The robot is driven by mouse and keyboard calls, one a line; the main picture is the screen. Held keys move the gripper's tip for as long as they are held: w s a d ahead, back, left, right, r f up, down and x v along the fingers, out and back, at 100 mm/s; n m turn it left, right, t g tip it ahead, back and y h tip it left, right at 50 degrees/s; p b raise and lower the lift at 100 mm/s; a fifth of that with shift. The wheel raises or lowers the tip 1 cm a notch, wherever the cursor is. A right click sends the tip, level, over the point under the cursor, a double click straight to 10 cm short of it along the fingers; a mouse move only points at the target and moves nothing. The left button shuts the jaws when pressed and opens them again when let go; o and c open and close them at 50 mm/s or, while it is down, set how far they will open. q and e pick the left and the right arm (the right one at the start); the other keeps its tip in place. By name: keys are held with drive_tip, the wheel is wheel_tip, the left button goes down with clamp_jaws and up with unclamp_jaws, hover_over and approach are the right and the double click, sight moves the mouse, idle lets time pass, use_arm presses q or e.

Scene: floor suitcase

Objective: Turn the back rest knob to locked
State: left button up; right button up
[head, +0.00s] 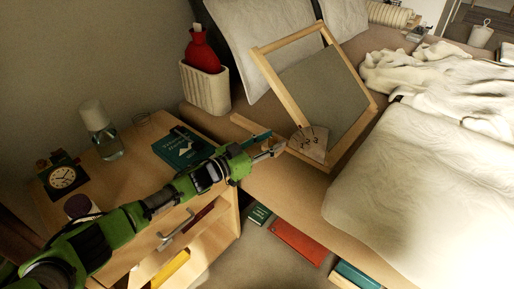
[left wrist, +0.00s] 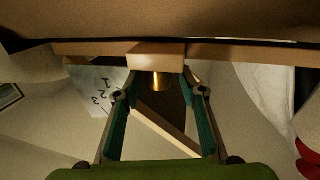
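The back rest is a wooden frame (head: 285,95) with a grey panel, tilted up on the bed. A pale dial plate (head: 311,144) with dark marks sits at its lower corner; its marks also show in the left wrist view (left wrist: 100,92). My left gripper (head: 277,146) is beside the plate. In the left wrist view its fingers (left wrist: 159,78) stand apart, with a wooden block (left wrist: 156,58) and a brass pin (left wrist: 161,82) at the tips. The block may be the knob; I cannot tell whether the fingers touch it. My right gripper is not in view.
A nightstand at the left holds a clock (head: 62,178), a glass bottle (head: 108,145) and a green book (head: 183,148). A white ribbed bin (head: 205,88) holds a red bottle (head: 201,52). A mattress (head: 425,165) with a rumpled blanket (head: 430,75) lies to the right.

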use_arm(q)
drive_tip(key=v, duration=1.1)
